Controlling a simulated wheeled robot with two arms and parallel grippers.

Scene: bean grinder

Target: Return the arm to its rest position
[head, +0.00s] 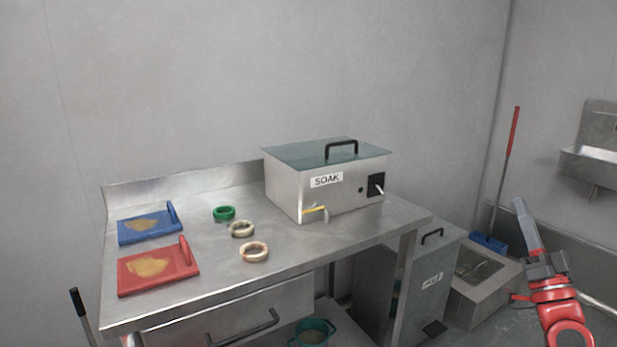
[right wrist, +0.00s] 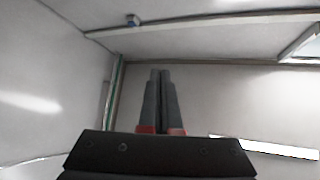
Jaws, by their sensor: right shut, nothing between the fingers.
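My right arm comes in at the lower right of the head view. Its gripper (head: 522,212) points up, in the air to the right of the steel table (head: 190,275) and apart from it. In the right wrist view its two grey fingers (right wrist: 160,76) lie together, shut with nothing between them. My left gripper is in neither view.
A steel soak box (head: 335,205) with a glass lid stands on the table. Blue (head: 150,240) and red (head: 185,280) boards and several rings lie to its left. A grey bin (head: 415,300) and a sink (head: 595,165) are at the right. Floor beside my right arm looks partly clear.

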